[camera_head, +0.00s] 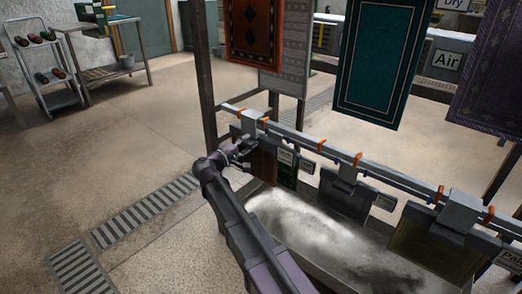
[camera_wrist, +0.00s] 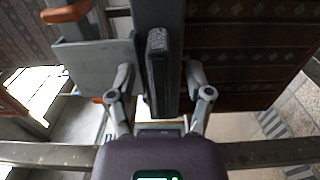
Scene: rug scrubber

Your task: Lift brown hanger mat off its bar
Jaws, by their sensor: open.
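The brown mat (camera_head: 263,163) hangs at the left end of the low bar (camera_head: 330,152), under a grey hanger block (camera_head: 254,122). My gripper (camera_head: 242,152) is at the mat's left side, close to its hanger, and partly hides it. In the wrist view my gripper (camera_wrist: 159,76) is open, with one finger on each side of an upright dark grey hanger part (camera_wrist: 157,60). I cannot tell whether the fingers touch it. Dark reddish-brown patterned fabric (camera_wrist: 245,60) fills the upper right of the wrist view.
A dark mat (camera_head: 345,198) and an olive mat (camera_head: 435,245) hang further right along the bar, above a grey trough (camera_head: 300,222). Large rugs, including a teal one (camera_head: 385,55), hang behind. The floor at left is clear.

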